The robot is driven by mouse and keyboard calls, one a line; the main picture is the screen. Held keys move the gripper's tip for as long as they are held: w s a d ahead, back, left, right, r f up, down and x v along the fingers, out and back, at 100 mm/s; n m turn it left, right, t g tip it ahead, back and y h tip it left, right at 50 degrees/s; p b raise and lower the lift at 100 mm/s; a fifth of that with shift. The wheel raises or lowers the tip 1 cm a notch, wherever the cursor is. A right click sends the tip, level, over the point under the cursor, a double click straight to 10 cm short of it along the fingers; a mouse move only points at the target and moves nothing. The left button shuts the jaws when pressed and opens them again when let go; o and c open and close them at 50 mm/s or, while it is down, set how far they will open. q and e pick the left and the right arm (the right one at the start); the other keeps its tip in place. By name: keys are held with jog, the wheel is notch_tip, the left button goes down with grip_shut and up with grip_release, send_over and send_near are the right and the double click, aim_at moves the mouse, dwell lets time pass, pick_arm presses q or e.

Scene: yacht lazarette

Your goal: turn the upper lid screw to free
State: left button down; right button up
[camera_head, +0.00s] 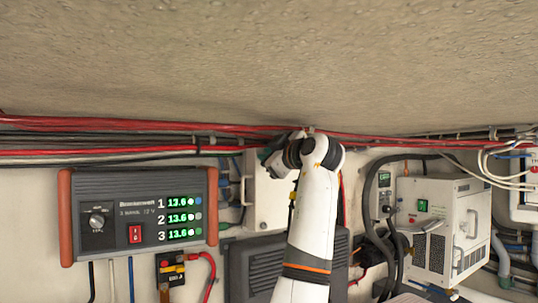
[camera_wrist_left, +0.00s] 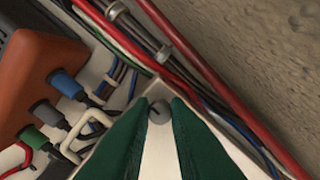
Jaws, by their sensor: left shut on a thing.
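The pale box lid (camera_head: 264,206) is on the wall in the middle of the head view, mostly behind my left arm. The upper lid screw (camera_wrist_left: 158,112) shows in the left wrist view as a round grey slotted head near the lid's top corner. My left gripper (camera_wrist_left: 159,106) has its green fingertips on both sides of the screw head, shut on it. In the head view the same gripper (camera_head: 268,155) is at the lid's top, and my arm hides the screw. A lower screw (camera_head: 263,226) shows on the lid. My right gripper is out of view.
Red and black cables (camera_head: 120,138) run along the wall just above the lid. A grey-and-orange charger (camera_head: 140,213) is at the left. A dark finned box (camera_head: 250,270) sits below the lid, and a white unit (camera_head: 440,230) is at the right.

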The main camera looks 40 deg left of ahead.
pick_arm(q)
jog(key=shift+f+n, duration=0.1)
jog(key=shift+n, duration=0.3)
jog(key=c, duration=1.4)
grip_release()
jog(key=shift+o, duration=0.2)
jog(key=shift+d, duration=0.15)
jog(key=b+v, duration=0.6)
jog(key=v, duration=0.5)
jog(key=shift+s+d, duration=0.2)
jog(key=shift+d, duration=0.15)
